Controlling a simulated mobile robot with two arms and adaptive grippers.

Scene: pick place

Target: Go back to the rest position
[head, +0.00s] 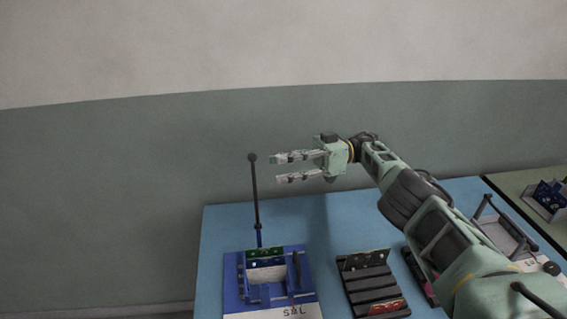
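My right gripper (279,168) is held in the air above the back part of the blue table (340,220). Its two fingers point left and are apart, with nothing between them. The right arm reaches in from the lower right and covers part of the table's right side. A dark thin upright rod with a ball top (255,195) stands just left of the fingertips, apart from them. My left gripper is not in view.
A blue fixture (232,280) with a green board in it stands at the front left. A dark slotted rack (360,285) is to its right. A grey tray-like item with a handle (505,235) is at the right. Another table (510,185) holds a blue-filled bin (547,200). The table's back middle is clear.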

